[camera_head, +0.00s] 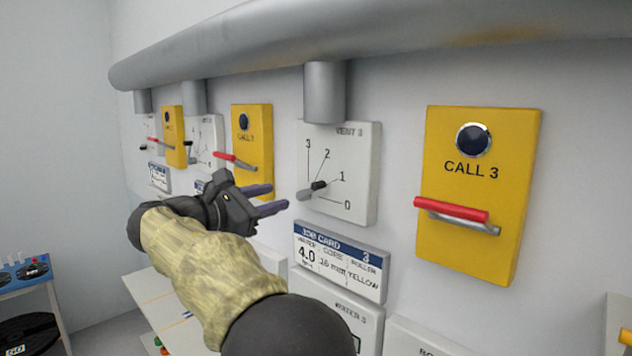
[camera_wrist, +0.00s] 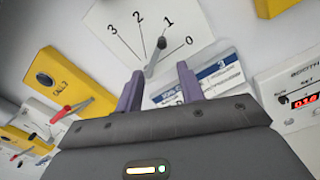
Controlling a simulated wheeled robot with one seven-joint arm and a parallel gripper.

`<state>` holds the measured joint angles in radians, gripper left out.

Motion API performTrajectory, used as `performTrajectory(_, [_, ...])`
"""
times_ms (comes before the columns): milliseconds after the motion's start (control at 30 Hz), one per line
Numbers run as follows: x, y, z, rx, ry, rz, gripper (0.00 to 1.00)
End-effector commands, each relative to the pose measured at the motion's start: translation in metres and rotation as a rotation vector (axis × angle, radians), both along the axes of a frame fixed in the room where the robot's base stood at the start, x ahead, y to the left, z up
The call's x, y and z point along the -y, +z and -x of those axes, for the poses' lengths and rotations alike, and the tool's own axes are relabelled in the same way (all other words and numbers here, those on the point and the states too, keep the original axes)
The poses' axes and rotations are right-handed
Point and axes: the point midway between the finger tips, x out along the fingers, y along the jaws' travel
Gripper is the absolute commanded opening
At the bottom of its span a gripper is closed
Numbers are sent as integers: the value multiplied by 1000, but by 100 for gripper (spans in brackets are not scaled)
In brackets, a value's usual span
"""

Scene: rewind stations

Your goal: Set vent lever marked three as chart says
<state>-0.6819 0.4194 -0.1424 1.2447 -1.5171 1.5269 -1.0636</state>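The vent 3 panel (camera_head: 361,140) is a white plate on the wall with a dial marked 3, 2, 1 and 0. Its grey lever with a dark knob (camera_head: 319,185) points about along the line for 1. The lever (camera_wrist: 161,44) also shows in the wrist view, pointing near 1. My gripper (camera_head: 279,197) is open and empty, just left of the lever in the head view. In the wrist view the two purple fingers (camera_wrist: 160,72) stand apart below the dial, near the lever's pivot; contact is not visible. I see no vent chart in either view.
A job card 3 (camera_head: 340,262) reading water 4.0 and roller yellow hangs below the dial. A yellow call 3 box (camera_head: 482,190) with a red handle (camera_head: 452,209) is to the right. A big pipe (camera_head: 300,47) runs above. Similar stations stand left.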

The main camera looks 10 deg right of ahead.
Motion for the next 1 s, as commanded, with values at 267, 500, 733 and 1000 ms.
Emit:
performTrajectory(267, [47, 4, -28, -2, -11, 1, 38])
performTrajectory(500, [78, 4, -51, -2, -4, 1, 38])
performTrajectory(733, [97, 1, -65, -1, -1, 0, 38])
performTrajectory(1000, [100, 0, -67, -1, 0, 1, 38])
